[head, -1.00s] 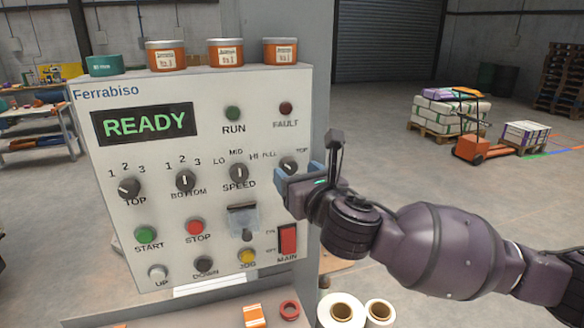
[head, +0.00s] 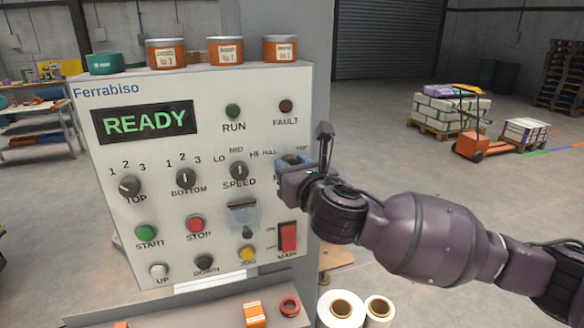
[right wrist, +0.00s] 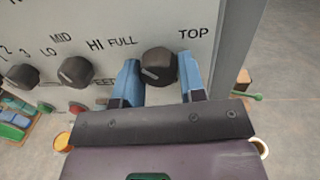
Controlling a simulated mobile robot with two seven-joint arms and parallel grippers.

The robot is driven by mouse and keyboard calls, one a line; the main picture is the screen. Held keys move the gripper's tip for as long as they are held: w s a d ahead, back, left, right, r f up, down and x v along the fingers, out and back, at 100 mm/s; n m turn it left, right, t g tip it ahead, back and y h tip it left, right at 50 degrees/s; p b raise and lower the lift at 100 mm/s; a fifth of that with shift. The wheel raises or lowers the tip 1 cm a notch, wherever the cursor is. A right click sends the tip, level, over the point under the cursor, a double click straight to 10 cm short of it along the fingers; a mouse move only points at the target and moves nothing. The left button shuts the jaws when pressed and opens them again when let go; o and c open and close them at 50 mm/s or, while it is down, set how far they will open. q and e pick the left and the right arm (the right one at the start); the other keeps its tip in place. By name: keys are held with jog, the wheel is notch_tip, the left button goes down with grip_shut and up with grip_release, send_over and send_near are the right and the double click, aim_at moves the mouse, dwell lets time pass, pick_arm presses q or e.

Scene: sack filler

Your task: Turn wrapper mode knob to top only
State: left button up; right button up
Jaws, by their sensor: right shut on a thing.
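The wrapper mode knob (right wrist: 158,67) is dark and round, between the labels FULL and TOP in the right wrist view. Its pale pointer mark lies on its left side, towards FULL. My right gripper (right wrist: 163,82) has one blue finger on each side of this knob and is shut on it. In the head view my right gripper (head: 290,174) is at the right edge of the white control panel (head: 150,215) and covers most of the knob. My left gripper is not in view.
The speed knob (head: 238,171) is just left of my right gripper. The red main switch (head: 288,236) is below it. The display (head: 143,122) reads READY. Several tins (head: 225,50) stand on top of the panel. White rolls (head: 340,309) stand below, at the lower right.

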jog(key=shift+m, duration=0.4)
jog(key=shift+s+a+m+t+h+p, duration=0.1)
jog(key=shift+m+t+h+p, duration=0.25)
jog(key=shift+m, duration=4.2)
jog(key=shift+a+m+t+h+p, duration=0.1)
jog(key=shift+m+t+h, duration=0.35)
jog(key=shift+m, duration=4.1)
jog(key=o, duration=0.9)
jog(key=v, duration=0.5)
jog(key=b+v, duration=0.1)
jog(key=v, duration=0.5)
jog(key=shift+f, duration=0.2)
